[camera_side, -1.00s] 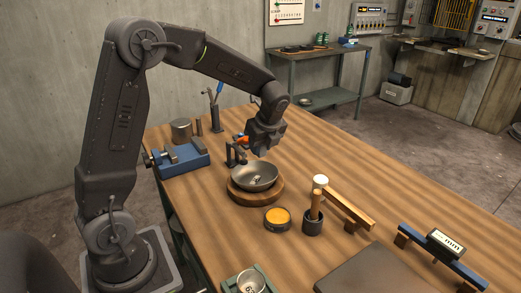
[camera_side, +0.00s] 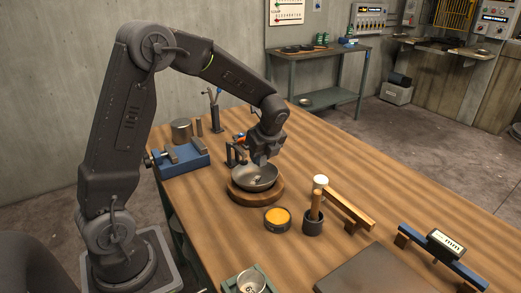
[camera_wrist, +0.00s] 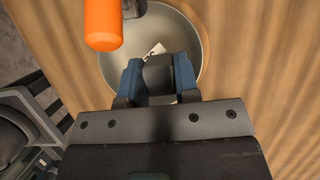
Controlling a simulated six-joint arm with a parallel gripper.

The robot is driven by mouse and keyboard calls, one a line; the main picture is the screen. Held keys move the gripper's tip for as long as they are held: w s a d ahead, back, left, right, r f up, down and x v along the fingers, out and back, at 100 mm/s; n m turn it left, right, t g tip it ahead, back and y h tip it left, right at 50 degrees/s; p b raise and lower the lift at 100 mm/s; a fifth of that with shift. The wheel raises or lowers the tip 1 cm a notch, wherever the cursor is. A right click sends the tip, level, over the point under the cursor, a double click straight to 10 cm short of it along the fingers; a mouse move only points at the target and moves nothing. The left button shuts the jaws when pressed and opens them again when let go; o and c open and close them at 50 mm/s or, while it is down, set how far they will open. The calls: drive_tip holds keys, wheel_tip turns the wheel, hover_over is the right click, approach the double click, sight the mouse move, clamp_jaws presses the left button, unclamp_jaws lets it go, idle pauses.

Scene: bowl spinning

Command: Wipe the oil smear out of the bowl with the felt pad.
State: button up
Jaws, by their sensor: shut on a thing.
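The grey metal bowl (camera_side: 251,187) sits upright on a round wooden base (camera_side: 238,197). In the wrist view the bowl (camera_wrist: 186,38) lies under my gripper. My gripper (camera_side: 262,160) points down, its tips at the bowl's opening. In the wrist view my gripper (camera_wrist: 157,80) has blue fingers shut on a dark grey block, which looks like the felt pad (camera_wrist: 158,74). A pale patch with dark marks (camera_wrist: 153,49) shows inside the bowl, partly behind the pad. I cannot make out an oil smear, nor whether the pad touches the bowl.
An orange-handled tool (camera_wrist: 102,24) on a stand is close beside the bowl. A round tin with orange-yellow contents (camera_side: 277,217) and a dark cup holding a wooden handle (camera_side: 314,216) stand in front. A blue vise (camera_side: 182,161) is at the left.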

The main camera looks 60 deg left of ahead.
sight(262, 165)
drive_tip(key=shift+f, duration=2)
drive_tip(key=shift+s+d+f, duration=0.3)
drive_tip(key=shift+s+f, duration=0.15)
drive_tip(key=shift+f, duration=0.15)
drive_tip(key=shift+s+d, duration=0.65)
drive_tip(key=shift+s, duration=0.3)
drive_tip(key=shift+w+a, duration=0.5)
drive_tip(key=shift+w, duration=0.2)
drive_tip(key=shift+w+a, duration=0.45)
drive_tip(key=shift+w, duration=0.25)
drive_tip(key=shift+r, duration=4.15)
